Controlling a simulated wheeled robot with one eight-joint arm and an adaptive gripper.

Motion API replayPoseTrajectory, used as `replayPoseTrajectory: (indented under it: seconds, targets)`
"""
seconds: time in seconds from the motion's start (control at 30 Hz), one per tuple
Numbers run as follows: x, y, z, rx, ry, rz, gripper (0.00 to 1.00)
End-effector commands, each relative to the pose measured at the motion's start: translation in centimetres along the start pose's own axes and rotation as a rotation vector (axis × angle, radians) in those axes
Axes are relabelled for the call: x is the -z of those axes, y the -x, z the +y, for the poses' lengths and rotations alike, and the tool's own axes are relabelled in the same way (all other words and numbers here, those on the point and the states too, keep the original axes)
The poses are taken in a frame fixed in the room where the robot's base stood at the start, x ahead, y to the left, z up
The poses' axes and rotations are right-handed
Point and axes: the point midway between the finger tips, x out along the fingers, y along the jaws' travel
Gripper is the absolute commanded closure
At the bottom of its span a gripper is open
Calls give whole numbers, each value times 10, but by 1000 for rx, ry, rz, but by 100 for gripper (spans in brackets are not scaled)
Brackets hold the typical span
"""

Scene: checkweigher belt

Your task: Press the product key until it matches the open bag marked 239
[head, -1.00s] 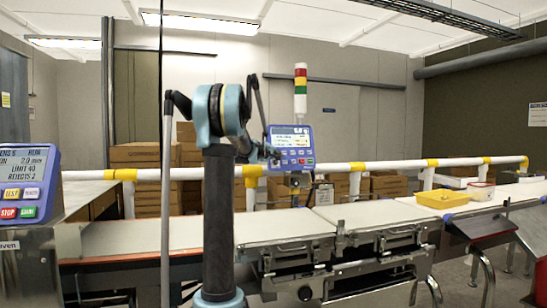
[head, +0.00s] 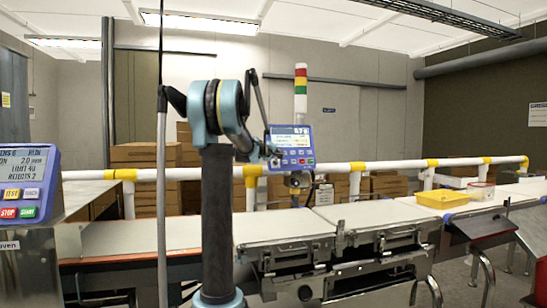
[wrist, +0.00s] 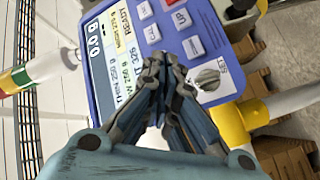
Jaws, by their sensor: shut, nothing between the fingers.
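The blue checkweigher panel (head: 292,146) stands behind the belt in the head view. In the wrist view the panel (wrist: 222,54) appears turned sideways, with a lit screen (wrist: 112,62) of text reading READY and several gram values. White keys sit beside the screen, among them CAL (wrist: 152,33) and UP (wrist: 181,18). A grey knob (wrist: 206,78) sits near the word SET. My gripper (wrist: 160,62) is shut and empty, its tips in front of the panel between screen and knob; contact cannot be told. It also shows at the panel's left edge (head: 274,160). I cannot see a bag marked 239.
A white and yellow rail (head: 345,168) runs behind the belt (head: 375,213). A yellow tray (head: 441,199) and a white tub (head: 481,190) stand at the right. Another blue control box (head: 27,186) is at the far left. Cardboard boxes (head: 145,155) are stacked behind.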

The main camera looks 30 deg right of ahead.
Motion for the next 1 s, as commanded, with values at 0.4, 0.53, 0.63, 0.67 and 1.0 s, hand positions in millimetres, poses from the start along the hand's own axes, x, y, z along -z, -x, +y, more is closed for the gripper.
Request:
replayPoseTrajectory:
  seconds: [0.4, 0.53, 0.63, 0.67, 1.0]
  targets:
    - [-17, 23, 17, -1, 1, -1, 100]
    - [-18, 25, 18, -1, 1, -1, 100]
    - [-18, 24, 18, 0, 1, -1, 100]
    - [-18, 24, 18, 0, 1, -1, 100]
    - [-18, 24, 18, 0, 0, -1, 100]
